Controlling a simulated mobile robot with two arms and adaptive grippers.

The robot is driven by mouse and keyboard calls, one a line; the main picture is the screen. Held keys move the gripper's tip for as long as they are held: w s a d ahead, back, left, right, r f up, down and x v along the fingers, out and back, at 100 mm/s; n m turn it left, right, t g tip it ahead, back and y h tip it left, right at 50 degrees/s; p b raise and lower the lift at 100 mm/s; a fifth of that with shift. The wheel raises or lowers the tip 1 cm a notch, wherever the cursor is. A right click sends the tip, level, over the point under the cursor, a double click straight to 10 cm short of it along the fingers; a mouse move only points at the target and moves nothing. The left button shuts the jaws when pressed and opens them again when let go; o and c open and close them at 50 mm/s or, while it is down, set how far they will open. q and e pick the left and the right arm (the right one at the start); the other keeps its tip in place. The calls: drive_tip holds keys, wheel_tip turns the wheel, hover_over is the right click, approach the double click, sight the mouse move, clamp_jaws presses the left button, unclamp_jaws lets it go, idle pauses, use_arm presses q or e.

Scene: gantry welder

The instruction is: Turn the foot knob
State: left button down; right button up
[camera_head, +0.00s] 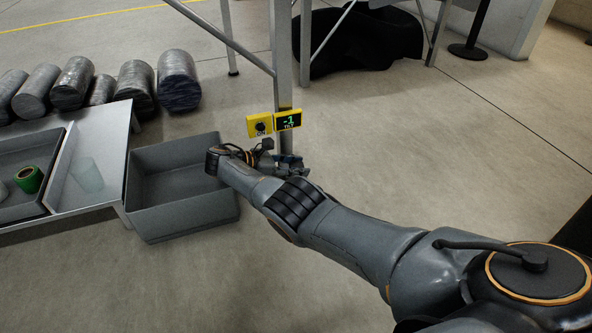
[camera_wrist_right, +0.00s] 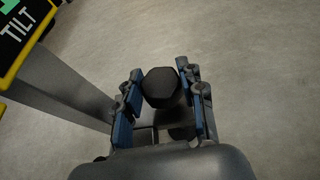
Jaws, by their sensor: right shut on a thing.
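The foot knob (camera_wrist_right: 160,86) is a black, many-sided knob in the middle of the right wrist view. My right gripper (camera_head: 287,166) is low beside the metal leg in the head view. In the right wrist view its two blue-padded fingers stand on either side of the knob, and it is shut on the knob. In the head view the knob cannot be made out behind my gripper and wrist. A yellow-framed display (camera_head: 288,121) marked TILT shows green digits on the leg. My left gripper is not in view.
A yellow box with a black dial (camera_head: 260,125) sits left of the display. The metal leg (camera_head: 283,60) rises behind my gripper. A grey bin (camera_head: 182,224) stands close on the left, beside a low table (camera_head: 100,150). The floor to the right is clear.

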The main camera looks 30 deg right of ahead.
sight(297, 165)
drive_tip(key=shift+d, duration=0.15)
drive_tip(key=o, duration=1.2)
drive_tip(key=shift+r, duration=4.95)
